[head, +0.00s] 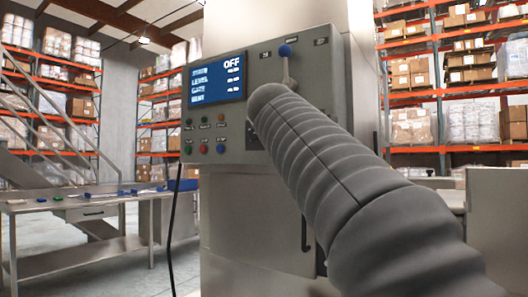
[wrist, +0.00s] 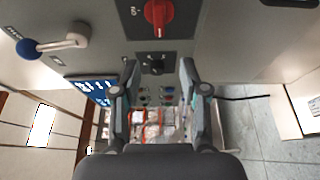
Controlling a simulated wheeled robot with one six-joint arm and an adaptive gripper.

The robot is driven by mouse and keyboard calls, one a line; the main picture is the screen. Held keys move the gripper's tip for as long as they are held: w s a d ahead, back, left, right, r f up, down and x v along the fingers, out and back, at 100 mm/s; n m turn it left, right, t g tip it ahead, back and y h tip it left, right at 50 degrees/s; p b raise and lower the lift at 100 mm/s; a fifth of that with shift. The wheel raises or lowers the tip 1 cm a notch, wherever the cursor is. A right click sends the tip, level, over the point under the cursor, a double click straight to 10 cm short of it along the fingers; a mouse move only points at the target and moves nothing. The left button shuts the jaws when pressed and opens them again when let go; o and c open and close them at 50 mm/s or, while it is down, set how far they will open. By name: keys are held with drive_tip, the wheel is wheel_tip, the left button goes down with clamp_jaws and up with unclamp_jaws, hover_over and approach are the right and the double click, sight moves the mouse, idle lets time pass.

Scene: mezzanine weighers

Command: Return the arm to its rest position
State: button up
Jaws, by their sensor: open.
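My arm (head: 345,185), in a grey ribbed sleeve, reaches from the lower right up to the control panel (head: 222,127) in the head view. My gripper (wrist: 158,78) shows in the wrist view with its two fingers apart and nothing between them. It faces the panel; whether it touches the panel cannot be told. In the head view the gripper is hidden behind the sleeve.
The panel carries a blue screen (head: 218,77) reading OFF, a lever with a blue knob (head: 285,51), small buttons, and a red rotary switch (wrist: 158,14). A steel table (head: 75,205) stands left. Stocked shelves (head: 410,80) stand behind.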

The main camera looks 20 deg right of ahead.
drive_tip(key=s+a+f+m+g+y, duration=0.1)
drive_tip(key=f+m+g+y, duration=0.15)
drive_tip(key=f, duration=0.65)
drive_tip(key=s+a+f+m+g+y, duration=0.1)
drive_tip(key=a+f+m, duration=0.15)
drive_tip(key=f, duration=0.65)
drive_tip(key=a+f+m+g+y, duration=0.1)
drive_tip(key=f+m+g, duration=0.15)
drive_tip(key=f, duration=0.65)
drive_tip(key=s+a+f+m+g+y, duration=0.2)
drive_tip(key=s+a+f, duration=0.2)
drive_tip(key=s+f, duration=0.9)
drive_tip(key=s+a+f+m+g+y, duration=0.2)
drive_tip(key=s+a+f, duration=0.1)
drive_tip(key=s+f, duration=1)
drive_tip(key=shift+a+f+m, duration=0.15)
drive_tip(key=shift+a+m, duration=0.2)
drive_tip(key=shift+s+y, duration=0.1)
drive_tip(key=shift+y, duration=0.15)
